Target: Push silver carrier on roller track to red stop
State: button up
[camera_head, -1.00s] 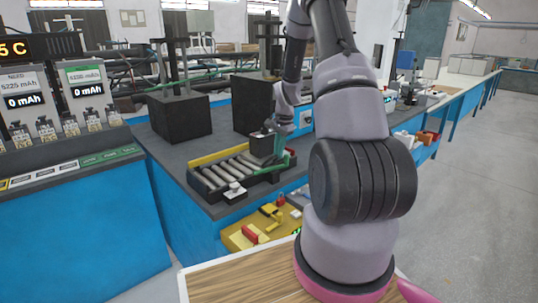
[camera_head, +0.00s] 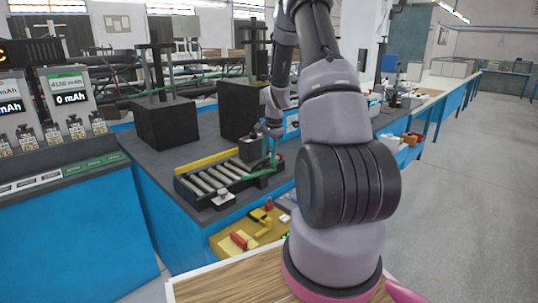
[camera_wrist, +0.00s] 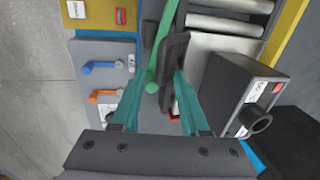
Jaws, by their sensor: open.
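The roller track (camera_head: 212,181) lies on the dark bench top, with grey rollers and a yellow side rail. A dark box (camera_head: 252,148) stands at its far end; in the wrist view the box (camera_wrist: 238,92) has a round dark knob. In the head view my gripper (camera_head: 272,150) is beside the box. A small red piece (camera_wrist: 173,108) shows between the fingers; whether it is the stop is unclear.
A green bar (camera_wrist: 160,45) runs close to my fingertips. A small pale block (camera_head: 222,197) sits at the track's near end. A yellow tray (camera_head: 247,236) with red and yellow parts is below the bench edge. Large dark blocks (camera_head: 165,122) stand behind the track.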

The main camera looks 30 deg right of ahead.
notch_tip(320, 180, up, 11)
jog(key=s, duration=0.1)
jog(key=shift+s+d+f, duration=0.2)
jog(key=shift+s+d, duration=0.15)
jog(key=shift+s, duration=0.05)
jog(key=s+a+r+n+t, duration=0.1)
jog(key=s+a+r+n, duration=0.1)
jog(key=s+a+r, duration=0.55)
jog(key=s+a+r+n+t, duration=0.1)
jog(key=s+a+r+n, duration=0.25)
jog(key=r, duration=0.65)
jog(key=s+a+r+n+t, duration=0.1)
jog(key=s+a+r, duration=0.1)
jog(key=s, duration=0.3)
jog(key=s+a+r+n+t+y, duration=0.1)
jog(key=s+a+n, duration=0.1)
jog(key=s, duration=0.4)
jog(key=s+a+r+n+t, duration=0.1)
jog(key=s+a+r, duration=0.1)
jog(key=s, duration=0.3)
jog(key=shift+s+a+r, duration=0.15)
jog(key=shift+a+r, duration=0.15)
jog(key=shift+a, duration=0.55)
jog(key=shift+n, duration=0.25)
